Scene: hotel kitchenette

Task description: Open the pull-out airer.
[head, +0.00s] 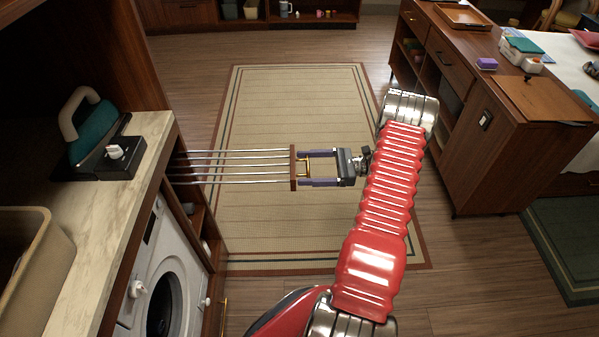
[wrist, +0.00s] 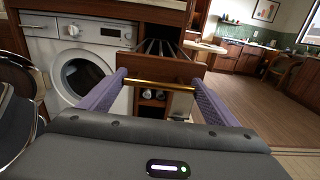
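The pull-out airer stands well out from the cabinet, its several metal rods (head: 235,168) reaching across the rug in the head view. Its wooden front (head: 293,168) is at the outer end, and the rods also show in the wrist view (wrist: 157,48). A brass handle (wrist: 158,83) is on that front. My gripper (head: 318,168) has its two purple fingers at opposite ends of the handle and looks shut on it lengthwise. The fingertips meet the front. How firmly they press is not visible.
A washing machine (head: 168,285) sits under the counter (head: 105,225) at left. An iron on a dark base (head: 120,158) and a beige bin (head: 40,250) rest on the counter. A wooden island (head: 500,150) stands at right. The rug (head: 300,100) is clear.

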